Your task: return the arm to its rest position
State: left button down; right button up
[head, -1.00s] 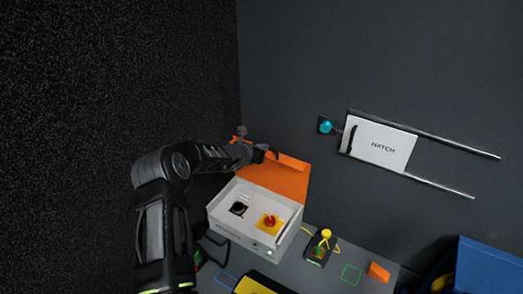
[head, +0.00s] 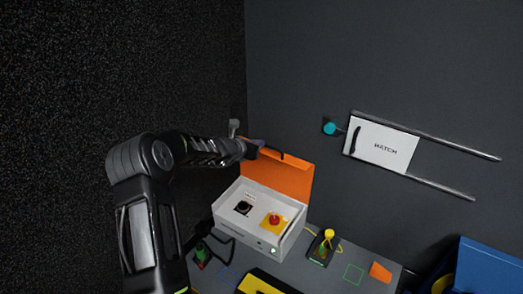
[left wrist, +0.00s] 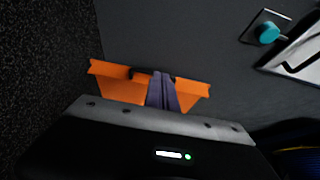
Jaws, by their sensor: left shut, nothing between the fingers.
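My left arm rises from the bottom left in the head view and bends right. Its left gripper (head: 254,146) is beside the upper left edge of the raised orange lid (head: 285,175). In the left wrist view the gripper's fingers (left wrist: 162,92) are together and empty, in front of the orange lid (left wrist: 115,83). I cannot tell whether they touch it. The lid stands open at the back of a white box (head: 232,226) with a black round control (head: 243,208) and a red button on a yellow plate (head: 275,219). My right gripper is not in view.
A white hatch (head: 381,147) on rails and a teal knob (head: 329,128) are on the back wall. A yellow joystick (head: 328,236), an orange block (head: 380,272) and a green square outline (head: 353,274) are on the desk. A blue bin (head: 487,268) is at lower right.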

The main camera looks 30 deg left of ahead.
pick_arm(q)
jog(key=shift+s+r, duration=0.4)
jog(key=shift+r, duration=0.4)
jog(key=s+d+f+m+g+h, duration=0.1)
jog(key=s+d+f+m+g, duration=0.3)
jog(key=s+d+f+m, duration=0.6)
jog(key=s+d+f+m+g, duration=0.4)
jog(key=s+d+f+m, duration=0.35)
jog(key=f, duration=0.45)
jog(key=s+d+f+m+g+h, duration=0.1)
jog(key=s+d+f+m, duration=0.1)
jog(key=s+d+m, duration=0.4)
jog(key=s+d+f+m+h, duration=0.1)
jog(key=s+d+f+m, duration=0.2)
jog(key=s+d+m, duration=0.3)
jog(key=s+d+m+g+h, duration=0.1)
jog(key=s+d+m+g, duration=0.3)
jog(key=s+d, duration=0.8)
notch_tip(320, 180, up, 17)
jog(key=t+p, duration=0.1)
jog(key=p, duration=1.5)
jog(key=shift+s+d+m, duration=0.2)
jog(key=shift+s+m, duration=0.05)
jog(key=shift+m, duration=0.2)
